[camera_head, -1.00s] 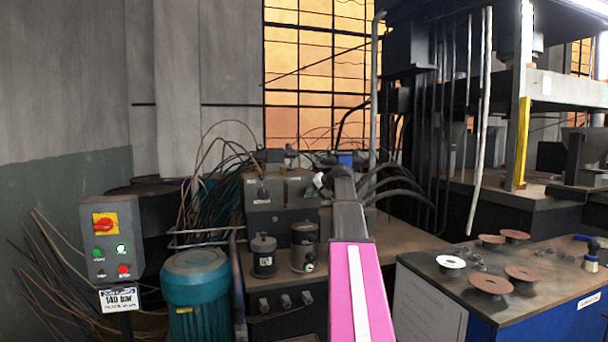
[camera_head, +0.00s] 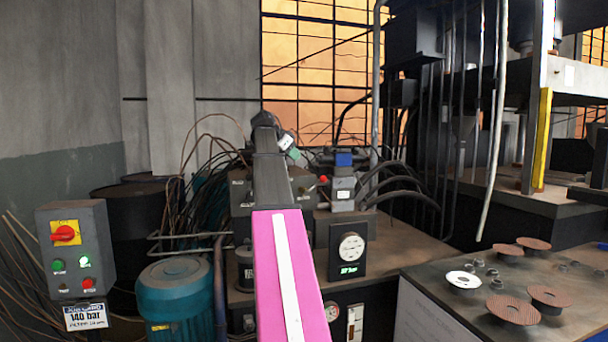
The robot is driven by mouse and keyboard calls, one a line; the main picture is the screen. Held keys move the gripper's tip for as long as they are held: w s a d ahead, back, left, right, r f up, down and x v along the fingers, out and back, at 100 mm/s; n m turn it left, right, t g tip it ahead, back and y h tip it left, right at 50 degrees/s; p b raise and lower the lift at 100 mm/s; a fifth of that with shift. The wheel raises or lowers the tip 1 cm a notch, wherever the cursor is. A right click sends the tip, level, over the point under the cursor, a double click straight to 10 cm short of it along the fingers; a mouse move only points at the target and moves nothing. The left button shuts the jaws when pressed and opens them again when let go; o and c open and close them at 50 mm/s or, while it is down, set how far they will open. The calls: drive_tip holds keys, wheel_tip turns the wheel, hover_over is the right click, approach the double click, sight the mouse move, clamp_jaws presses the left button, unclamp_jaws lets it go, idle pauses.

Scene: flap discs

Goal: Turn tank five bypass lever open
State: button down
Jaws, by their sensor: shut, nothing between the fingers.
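I cannot pick out the tank five bypass lever; no label naming it is readable. The dark hydraulic valve block (camera_head: 241,190) stands behind my arm, with small pale labels on it and its middle covered. A small red knob (camera_head: 323,180) and a blue-topped valve (camera_head: 343,160) stand right of my arm. My pink and dark arm rises across the middle of the view. A white and green part shows near its far end. My gripper's fingers are hidden behind the arm, so I cannot see what they are near.
A control box (camera_head: 76,250) with a red switch stands at left above a 140 bar sign (camera_head: 87,316). A teal motor (camera_head: 175,300) is beside it. A gauge (camera_head: 351,247) sits right of my arm. Brown and white discs (camera_head: 462,280) lie on the right bench. Black hoses arch behind.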

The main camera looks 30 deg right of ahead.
sight(322, 177)
drive_tip(key=x, duration=1.3)
drive_tip(key=shift+d+r, duration=0.25)
drive_tip(key=shift+d, duration=0.2)
drive_tip(key=shift+s+d+m, duration=0.1)
drive_tip(key=shift+s+m, duration=0.1)
drive_tip(key=shift+m, duration=0.1)
drive_tip(key=shift+s+d+f+y, duration=0.1)
drive_tip(key=shift+d+f+y, duration=0.15)
drive_tip(key=shift+d+y, duration=0.25)
drive_tip(key=shift+s+d+f+t+y, duration=0.25)
drive_tip(key=shift+d+f+y, duration=0.25)
drive_tip(key=shift+y, duration=0.3)
drive_tip(key=shift+x, duration=1)
drive_tip(key=shift+s+d+f, duration=0.25)
drive_tip(key=shift+f, duration=0.45)
